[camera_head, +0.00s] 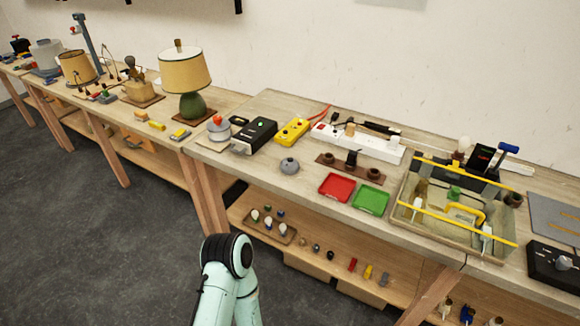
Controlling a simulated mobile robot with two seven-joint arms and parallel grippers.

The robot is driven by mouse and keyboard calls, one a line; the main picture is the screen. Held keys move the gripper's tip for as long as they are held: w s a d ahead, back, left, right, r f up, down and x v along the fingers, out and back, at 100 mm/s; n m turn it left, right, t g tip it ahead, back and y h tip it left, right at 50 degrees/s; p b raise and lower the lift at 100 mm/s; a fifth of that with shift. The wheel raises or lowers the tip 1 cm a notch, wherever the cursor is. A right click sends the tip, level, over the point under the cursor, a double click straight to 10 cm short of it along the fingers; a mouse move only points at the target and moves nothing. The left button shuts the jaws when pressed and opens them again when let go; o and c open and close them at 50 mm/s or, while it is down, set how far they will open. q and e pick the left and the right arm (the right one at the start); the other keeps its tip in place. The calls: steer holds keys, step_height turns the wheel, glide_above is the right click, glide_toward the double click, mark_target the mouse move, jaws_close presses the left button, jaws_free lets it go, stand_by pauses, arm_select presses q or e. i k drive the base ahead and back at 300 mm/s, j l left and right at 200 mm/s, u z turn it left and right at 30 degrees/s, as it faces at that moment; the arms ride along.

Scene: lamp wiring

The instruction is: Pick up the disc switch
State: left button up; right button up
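A small grey round piece with a knob on top, which looks like the disc switch (289,166), sits on the near worktable (262,188), left of the red tray. Nothing touches it. A pale teal link of one of my arms rises at the bottom of the picture, in front of the table and well below the piece. Neither of my grippers shows.
A red tray (337,187) and a green tray (370,199) lie right of it. A brown socket strip (350,167), a yellow box (293,131), a black box (254,135) and a white power strip (357,141) stand behind. A glass-sided bin (430,239) is farther right.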

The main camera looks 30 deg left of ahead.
mark_target(285, 168)
steer(key=i+j, duration=0.1)
steer(key=j, duration=0.35)
steer(key=i+j, duration=0.1)
steer(key=j, duration=0.35)
steer(key=i+j, duration=0.1)
steer(key=j, duration=0.3)
steer(key=i+j, duration=0.1)
steer(key=j, duration=0.35)
